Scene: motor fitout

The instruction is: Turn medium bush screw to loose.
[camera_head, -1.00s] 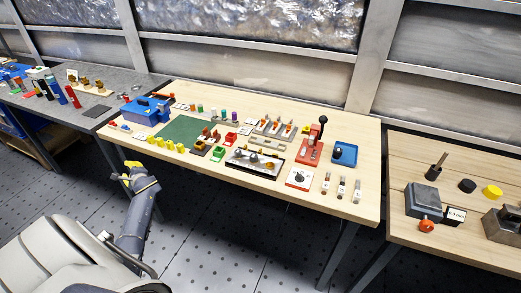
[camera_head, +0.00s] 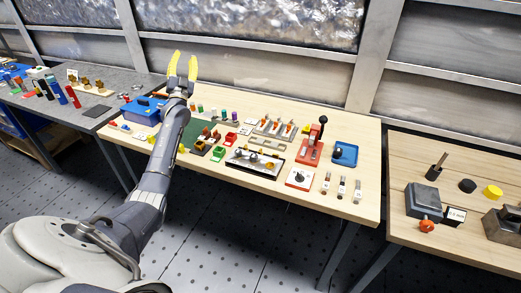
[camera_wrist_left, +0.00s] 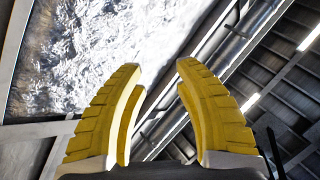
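I cannot tell for sure which small part is the medium bush screw. Metal parts stand in a black-and-white fixture (camera_head: 262,151) near the front middle of the wooden bench. Brass-coloured parts (camera_head: 84,81) stand on a wooden board on the grey table at the left. My left gripper (camera_head: 184,62) is raised over the back left of the bench with its yellow fingers pointing up. In the left wrist view its fingers (camera_wrist_left: 158,68) are apart with nothing between them. My right gripper is not in view.
A blue toolbox (camera_head: 138,113), a red lever stand (camera_head: 312,150), a blue tray (camera_head: 345,153) and a white knob plate (camera_head: 299,177) stand on the wooden bench (camera_head: 365,190). A second wooden table at the right holds a dark grey block (camera_head: 422,200).

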